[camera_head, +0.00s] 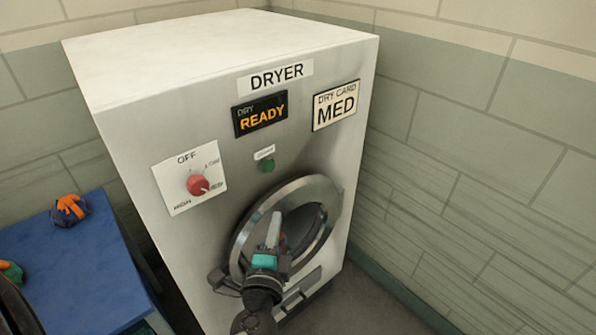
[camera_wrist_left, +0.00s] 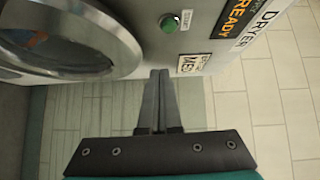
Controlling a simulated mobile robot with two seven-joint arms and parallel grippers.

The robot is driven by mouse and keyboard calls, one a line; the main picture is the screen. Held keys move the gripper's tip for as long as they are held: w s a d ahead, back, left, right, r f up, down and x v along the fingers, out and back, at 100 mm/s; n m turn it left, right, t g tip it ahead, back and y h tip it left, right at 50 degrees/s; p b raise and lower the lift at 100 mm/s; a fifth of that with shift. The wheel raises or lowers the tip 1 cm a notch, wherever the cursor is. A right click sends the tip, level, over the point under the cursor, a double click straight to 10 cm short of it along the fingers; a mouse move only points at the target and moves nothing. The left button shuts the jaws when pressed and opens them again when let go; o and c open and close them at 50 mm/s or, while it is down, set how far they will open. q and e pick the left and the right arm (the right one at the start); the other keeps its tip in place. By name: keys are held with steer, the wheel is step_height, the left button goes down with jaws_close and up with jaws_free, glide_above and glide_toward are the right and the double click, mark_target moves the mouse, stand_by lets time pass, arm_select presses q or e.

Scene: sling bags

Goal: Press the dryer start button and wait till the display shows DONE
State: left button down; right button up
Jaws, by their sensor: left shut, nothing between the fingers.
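The white dryer (camera_head: 215,50) stands in the corner with its front towards me. Its display (camera_head: 260,114) reads READY in orange. The green start button (camera_head: 267,165) sits below the display, under a small label; it also shows in the left wrist view (camera_wrist_left: 169,23). My left gripper (camera_head: 274,220) is shut and empty, in front of the round door and below the button in the head view. In the left wrist view its fingertips (camera_wrist_left: 159,73) are together, apart from the button. My right gripper is not in view.
A red knob (camera_head: 197,185) on a white plate points to the lower right. The card (camera_head: 336,105) reads MED. The round door (camera_head: 330,190) appears closed. A blue table (camera_head: 75,275) at left holds an orange and dark blue bundle (camera_head: 69,210). Tiled walls stand behind.

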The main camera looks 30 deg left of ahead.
arm_select(q)
steer(key=r, duration=0.2)
steer(key=p, duration=0.2)
glide_toward(274, 167)
steer(key=shift+w+d, duration=0.95)
steer(key=shift+w, duration=0.7)
steer(key=a, duration=0.1)
steer(key=w+a, duration=0.2)
steer(key=a, duration=0.1)
steer(key=shift+w+f, duration=0.1)
steer(key=shift+f, duration=0.05)
